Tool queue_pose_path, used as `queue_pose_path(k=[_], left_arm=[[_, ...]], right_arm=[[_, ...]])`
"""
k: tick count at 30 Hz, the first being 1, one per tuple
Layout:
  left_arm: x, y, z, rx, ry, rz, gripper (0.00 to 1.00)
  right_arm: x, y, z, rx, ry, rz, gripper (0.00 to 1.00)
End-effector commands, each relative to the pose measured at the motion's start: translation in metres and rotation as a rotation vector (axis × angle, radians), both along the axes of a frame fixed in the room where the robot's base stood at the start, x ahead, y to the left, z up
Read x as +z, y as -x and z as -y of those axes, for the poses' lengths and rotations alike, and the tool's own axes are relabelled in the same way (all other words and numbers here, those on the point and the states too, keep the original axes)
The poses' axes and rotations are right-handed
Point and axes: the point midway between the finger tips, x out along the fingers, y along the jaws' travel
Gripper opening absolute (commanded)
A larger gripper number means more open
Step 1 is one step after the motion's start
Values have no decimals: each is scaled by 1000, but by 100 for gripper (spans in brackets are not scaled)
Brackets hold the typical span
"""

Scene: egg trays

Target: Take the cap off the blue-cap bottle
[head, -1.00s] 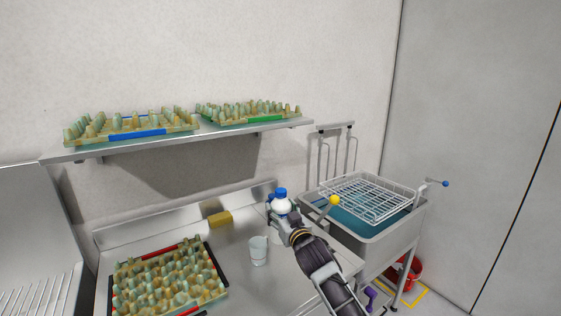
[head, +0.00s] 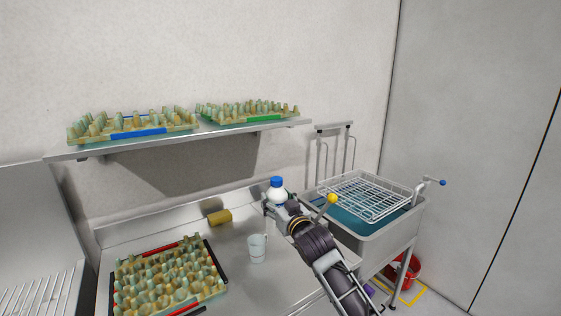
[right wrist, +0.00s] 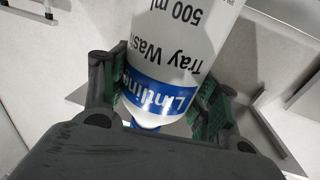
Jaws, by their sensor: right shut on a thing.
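The blue-cap bottle (head: 278,197) is white, with its blue cap (head: 277,182) on top, and stands about upright at the right end of the steel counter. My right gripper (head: 277,207) is shut around its body, below the cap. In the right wrist view, the bottle (right wrist: 185,45) lies between the green finger pads, with its "Tray Wash 500 ml" lettering upside down. A blue part shows at its lower end there, partly hidden by the gripper. The bottle's base is hidden in the head view, so I cannot tell whether it touches the counter. My left gripper is out of view.
A clear cup (head: 257,249) and a yellow sponge (head: 219,217) are on the counter. An egg tray (head: 213,262) lies at the left. More trays are on the shelf (head: 190,145).

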Motion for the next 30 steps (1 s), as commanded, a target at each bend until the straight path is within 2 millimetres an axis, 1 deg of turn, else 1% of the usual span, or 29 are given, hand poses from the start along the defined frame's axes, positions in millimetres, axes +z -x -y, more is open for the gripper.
queue_pose_path(k=[1,5,6,9,13,18,21,24,28,30], left_arm=[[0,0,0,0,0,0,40],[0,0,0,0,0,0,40],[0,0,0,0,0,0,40],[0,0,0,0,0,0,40],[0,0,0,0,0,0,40],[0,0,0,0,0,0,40],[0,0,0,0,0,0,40],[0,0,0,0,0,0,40],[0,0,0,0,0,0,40],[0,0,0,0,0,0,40]], right_arm=[[13,3,-1,6,0,8,12],[40,11,3,10,0,9,12],[50,13,6,9,0,10,12],[71,19,14,1,0,8,12],[93,25,23,-10,-1,6,12],[114,34,37,-32,-2,6,12],[121,40,48,-50,-3,3,12],[124,45,60,-71,-2,2,12],[121,51,75,-99,-2,1,12],[117,54,83,-113,-1,-1,12]])
